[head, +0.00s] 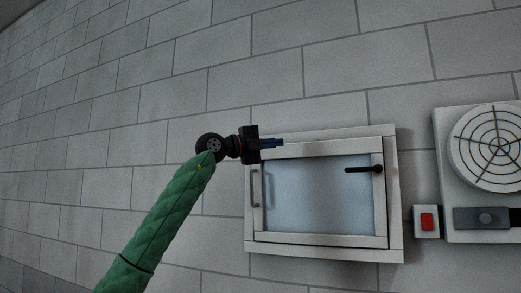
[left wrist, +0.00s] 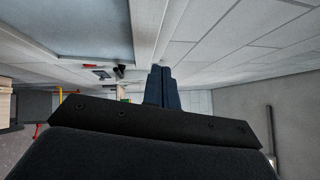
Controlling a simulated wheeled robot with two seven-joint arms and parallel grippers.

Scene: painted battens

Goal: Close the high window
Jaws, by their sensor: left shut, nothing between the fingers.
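The high window (head: 318,195) is a white-framed pane set in the block wall, and its sash looks nearly flush with the outer frame; I cannot tell whether it is fully closed. A metal pull handle (head: 255,188) is on its left side and a black lever (head: 362,169) on its right side. My left gripper (head: 280,143) is shut and empty, at the window's upper left in the head view. In the left wrist view the shut fingers (left wrist: 160,88) point along the wall beside the window's pane (left wrist: 75,25). My right gripper is not in view.
A red switch (head: 427,221) on a white plate is right of the window. Beyond it a round fan grille (head: 490,147) sits on a white panel with a grey box (head: 482,218) below. The wall left of the window is bare.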

